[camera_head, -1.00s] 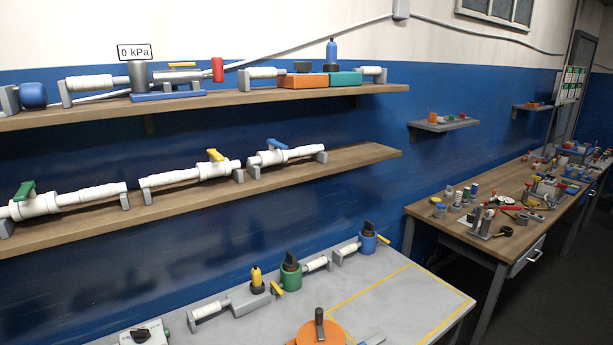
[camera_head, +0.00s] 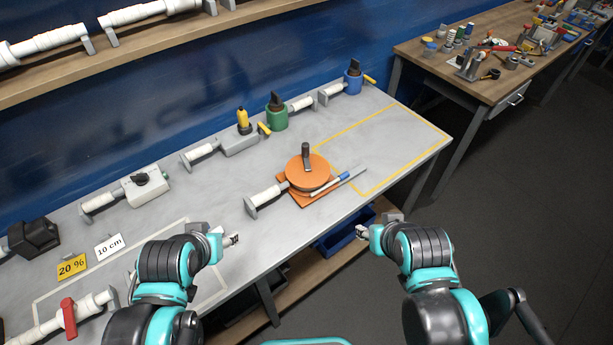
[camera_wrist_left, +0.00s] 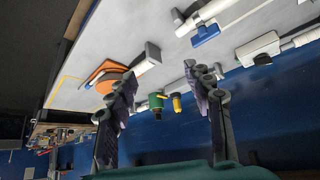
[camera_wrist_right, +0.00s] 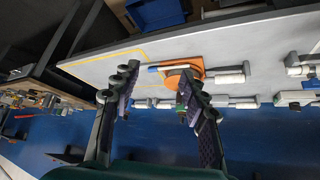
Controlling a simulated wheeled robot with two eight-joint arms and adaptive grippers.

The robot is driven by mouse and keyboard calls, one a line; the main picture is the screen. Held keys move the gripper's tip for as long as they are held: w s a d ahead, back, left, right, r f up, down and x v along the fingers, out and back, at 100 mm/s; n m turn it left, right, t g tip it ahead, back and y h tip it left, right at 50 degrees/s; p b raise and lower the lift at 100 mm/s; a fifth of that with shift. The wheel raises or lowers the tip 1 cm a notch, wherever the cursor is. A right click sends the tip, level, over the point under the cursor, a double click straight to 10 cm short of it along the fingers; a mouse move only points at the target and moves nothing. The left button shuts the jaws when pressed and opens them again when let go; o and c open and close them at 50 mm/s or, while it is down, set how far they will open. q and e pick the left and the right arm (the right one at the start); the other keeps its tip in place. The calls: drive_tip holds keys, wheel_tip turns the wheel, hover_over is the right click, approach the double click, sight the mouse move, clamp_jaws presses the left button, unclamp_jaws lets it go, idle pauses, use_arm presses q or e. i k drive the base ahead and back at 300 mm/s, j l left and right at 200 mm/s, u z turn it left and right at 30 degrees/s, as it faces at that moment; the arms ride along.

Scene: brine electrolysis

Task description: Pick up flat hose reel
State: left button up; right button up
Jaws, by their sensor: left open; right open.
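The flat hose reel is likely the orange disc (camera_head: 308,172) with a dark upright handle on an orange base, lying on the grey bench. A white hose piece (camera_head: 266,196) with a grey end block lies at its left. The reel also shows in the left wrist view (camera_wrist_left: 108,82) and the right wrist view (camera_wrist_right: 182,66). My left gripper (camera_head: 234,240) is open and empty, near the bench's front edge, left of and nearer than the reel. My right gripper (camera_head: 362,232) is open and empty, right of and nearer than the reel, beyond the bench's front edge.
A blue-and-white pen-like stick (camera_head: 330,184) lies against the reel's right side. A green valve (camera_head: 277,117) and a blue valve (camera_head: 353,82) stand behind. A yellow-outlined area (camera_head: 385,135) at the right is clear. Blue bins (camera_head: 340,236) sit on the shelf below.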

sight(299, 183)
drive_tip(key=i+l+u, duration=0.1)
drive_tip(key=l, duration=0.3)
drive_tip(key=i+l+u, duration=0.1)
drive_tip(key=i+l, duration=0.15)
drive_tip(key=i+l+u, duration=0.1)
drive_tip(key=l, duration=0.4)
drive_tip(key=i+l+u, duration=0.15)
drive_tip(key=l, duration=0.3)
drive_tip(key=i+l+u, duration=0.1)
drive_tip(key=l, duration=0.3)
drive_tip(key=i+l+u, duration=0.1)
drive_tip(key=l, duration=0.35)
